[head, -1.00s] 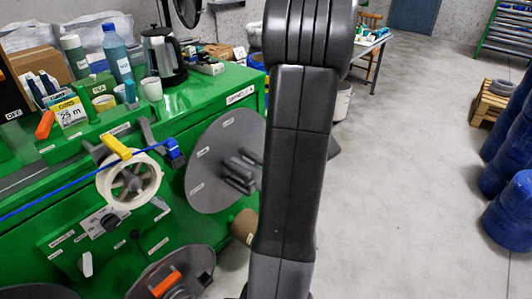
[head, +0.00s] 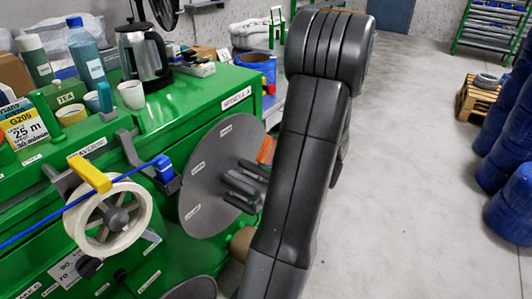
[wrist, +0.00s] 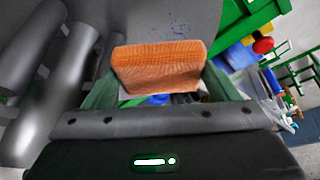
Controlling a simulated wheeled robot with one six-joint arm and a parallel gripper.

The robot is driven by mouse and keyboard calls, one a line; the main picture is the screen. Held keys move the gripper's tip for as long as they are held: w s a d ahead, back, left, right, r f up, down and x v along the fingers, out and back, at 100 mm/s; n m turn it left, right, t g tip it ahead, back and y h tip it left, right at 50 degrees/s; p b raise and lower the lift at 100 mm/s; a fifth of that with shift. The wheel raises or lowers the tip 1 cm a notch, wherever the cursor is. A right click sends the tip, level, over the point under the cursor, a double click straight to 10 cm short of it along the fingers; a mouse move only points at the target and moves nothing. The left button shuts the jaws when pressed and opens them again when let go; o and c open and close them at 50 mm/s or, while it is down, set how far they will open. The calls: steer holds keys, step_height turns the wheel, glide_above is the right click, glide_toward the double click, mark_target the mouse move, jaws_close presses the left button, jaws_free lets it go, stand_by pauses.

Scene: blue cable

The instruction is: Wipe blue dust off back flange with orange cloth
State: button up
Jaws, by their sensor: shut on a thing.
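My gripper (wrist: 160,80) is shut on the orange cloth (wrist: 160,62), a folded block between the two green fingers. In the wrist view a grey flange face (wrist: 140,22) fills the area beyond the cloth, with dark blue dust specks (wrist: 178,26) just above the cloth's top edge. I cannot tell whether the cloth touches the face. In the head view the large round grey flange (head: 205,165) stands at the green machine's right end. An orange patch, apparently the cloth (head: 266,150), shows at its right edge beside my arm, which hides the gripper.
Dark grey bars (head: 243,186) project from the flange and loom at the left in the wrist view (wrist: 68,75). A white reel (head: 110,218) with blue cable is on the green machine (head: 225,82). Blue drums (head: 512,205) stand at right. Open floor (head: 400,180) lies between.

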steer(key=w+a, duration=0.3)
steer(key=a, duration=0.2)
steer(key=shift+w+f+p, duration=0.2)
steer(key=shift+f+p, duration=0.15)
steer(key=shift+p, duration=0.05)
steer(key=shift+a, duration=0.2)
stand_by(0.5)
steer(key=shift+w+d+f, duration=0.1)
steer(key=shift+w+d, duration=0.25)
steer(key=shift+w, duration=0.3)
steer(key=shift+w+d, duration=0.3)
steer(key=shift+w, duration=0.35)
steer(key=shift+w+d+r, duration=0.2)
steer(key=shift+w+d, duration=0.4)
steer(key=w+d, duration=0.2)
steer(key=shift+w+d+b, duration=0.25)
steer(key=shift+w+b, duration=0.05)
steer(key=shift+w, duration=0.05)
